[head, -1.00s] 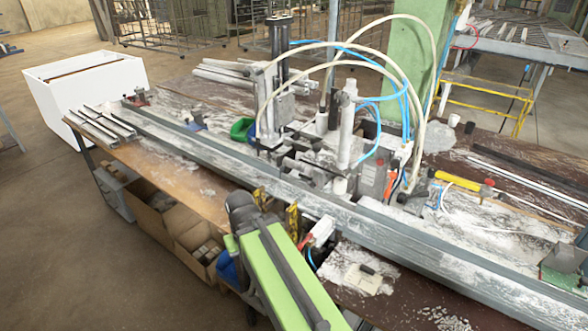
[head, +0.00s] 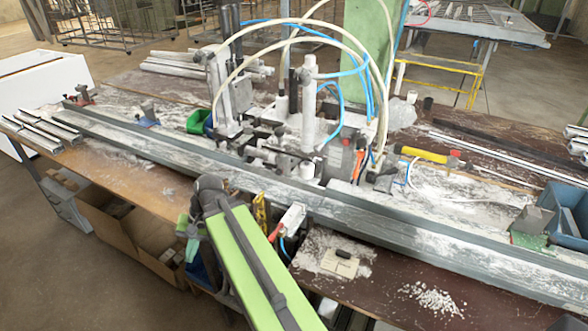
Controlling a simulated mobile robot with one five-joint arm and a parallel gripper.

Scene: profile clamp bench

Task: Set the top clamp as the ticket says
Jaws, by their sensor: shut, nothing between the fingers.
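The clamp station (head: 290,150) stands at mid-bench, with white and dark cylinders, hoses and metal blocks over a long grey profile rail (head: 400,235). I cannot tell which part is the top clamp, or how it is set. A pale card (head: 333,266) with a small dark block on it lies at the front of the bench; it may be the ticket, but no writing is legible. A white box with a red lever (head: 293,216) is at the bench's front edge. My green arm is folded in the foreground, and its gripper is hidden behind it.
A yellow-and-red tool (head: 425,155) lies behind the rail. A blue bin (head: 572,207) and a green plate (head: 528,241) are at the right. Loose profiles (head: 36,132) lie at the left end. Cardboard boxes (head: 110,215) are under the bench. White debris (head: 432,297) lies at front.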

